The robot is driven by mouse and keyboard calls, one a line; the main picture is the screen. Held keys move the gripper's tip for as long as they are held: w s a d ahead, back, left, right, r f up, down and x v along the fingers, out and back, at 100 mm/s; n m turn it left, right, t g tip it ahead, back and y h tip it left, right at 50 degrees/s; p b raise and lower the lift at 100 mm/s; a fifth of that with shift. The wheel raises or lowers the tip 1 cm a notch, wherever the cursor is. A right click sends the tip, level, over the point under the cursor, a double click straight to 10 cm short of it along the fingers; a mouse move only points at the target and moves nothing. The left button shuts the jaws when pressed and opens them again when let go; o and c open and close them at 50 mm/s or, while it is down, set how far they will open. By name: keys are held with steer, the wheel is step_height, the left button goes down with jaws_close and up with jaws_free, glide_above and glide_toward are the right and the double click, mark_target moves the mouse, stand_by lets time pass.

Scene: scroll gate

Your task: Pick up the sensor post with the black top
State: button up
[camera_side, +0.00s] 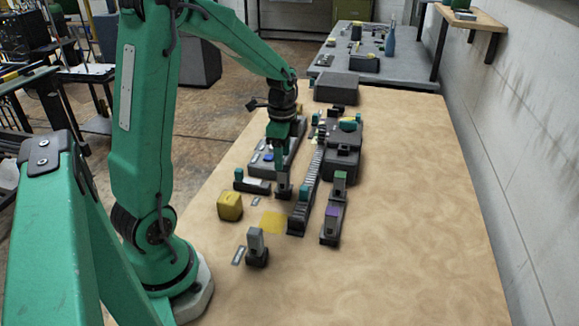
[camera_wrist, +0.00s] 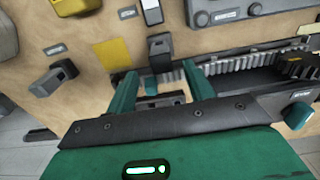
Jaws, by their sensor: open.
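Two dark posts stand left of the toothed rack. One post (camera_side: 284,188) is just below my gripper (camera_side: 287,165), and shows at the top centre of the wrist view (camera_wrist: 160,46). The other post (camera_side: 256,248) is nearer the front with a greyer upper part; it shows at left in the wrist view (camera_wrist: 52,80).
The toothed rack (camera_side: 311,177) runs beside my gripper. The table's right side is clear.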

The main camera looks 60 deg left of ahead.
mark_target(283, 174)
steer(key=shift+f, duration=1.05)
steer(key=shift+f, duration=0.15)
steer(key=shift+w+f, duration=0.1)
steer(key=shift+f, duration=2.35)
jaws_close()
steer(key=shift+r, duration=0.1)
